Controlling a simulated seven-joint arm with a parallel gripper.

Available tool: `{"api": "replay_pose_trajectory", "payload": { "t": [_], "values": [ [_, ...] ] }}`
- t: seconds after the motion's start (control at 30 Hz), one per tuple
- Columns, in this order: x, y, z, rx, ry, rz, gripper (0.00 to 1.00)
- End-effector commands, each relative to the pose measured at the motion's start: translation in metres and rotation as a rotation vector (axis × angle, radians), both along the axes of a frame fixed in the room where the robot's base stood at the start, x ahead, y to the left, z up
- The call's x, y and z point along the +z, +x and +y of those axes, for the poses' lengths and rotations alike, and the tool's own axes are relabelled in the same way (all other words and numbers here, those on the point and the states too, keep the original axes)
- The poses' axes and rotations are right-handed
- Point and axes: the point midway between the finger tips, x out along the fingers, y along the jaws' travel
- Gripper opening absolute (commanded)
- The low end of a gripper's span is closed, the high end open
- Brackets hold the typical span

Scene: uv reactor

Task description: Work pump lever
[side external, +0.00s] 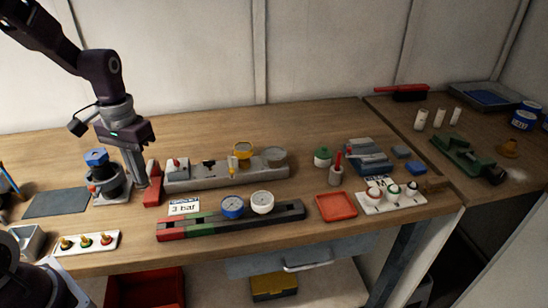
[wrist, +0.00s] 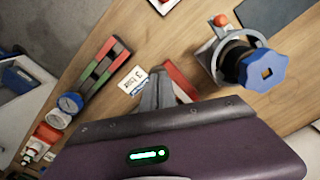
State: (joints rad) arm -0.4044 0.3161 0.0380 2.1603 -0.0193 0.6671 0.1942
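A red upright part (side external: 153,184), possibly the pump lever, stands at the left end of a long grey block (side external: 222,178). My gripper (side external: 141,184) points down just left of this red part, very close to it. In the wrist view my gripper (wrist: 159,72) shows as a narrow grey wedge with no gap seen between the fingers. A red bar (wrist: 180,82) lies right beside the fingertips there; whether they touch it is unclear. The lower part of the bar is hidden behind my gripper body.
A device with a blue knob (side external: 96,157) stands close left of my gripper; the blue knob also shows in the wrist view (wrist: 279,76). A "3 bar" card (side external: 184,206) and a red, green and black strip with gauges (side external: 205,224) lie in front.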

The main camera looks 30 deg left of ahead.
Motion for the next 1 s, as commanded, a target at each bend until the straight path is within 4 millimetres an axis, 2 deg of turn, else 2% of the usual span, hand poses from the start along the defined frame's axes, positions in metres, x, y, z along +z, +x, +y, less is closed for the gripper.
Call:
{"api": "replay_pose_trajectory", "payload": {
  "t": [0.5,0.67,1.0],
  "values": [
    [-0.021,0.0,0.001,0.001,0.001,-0.002,0.0],
    [-0.02,0.001,0.001,0.001,0.002,-0.003,0.0],
    [0.012,0.001,0.001,0.0,0.002,-0.005,0.0]
  ]
}}
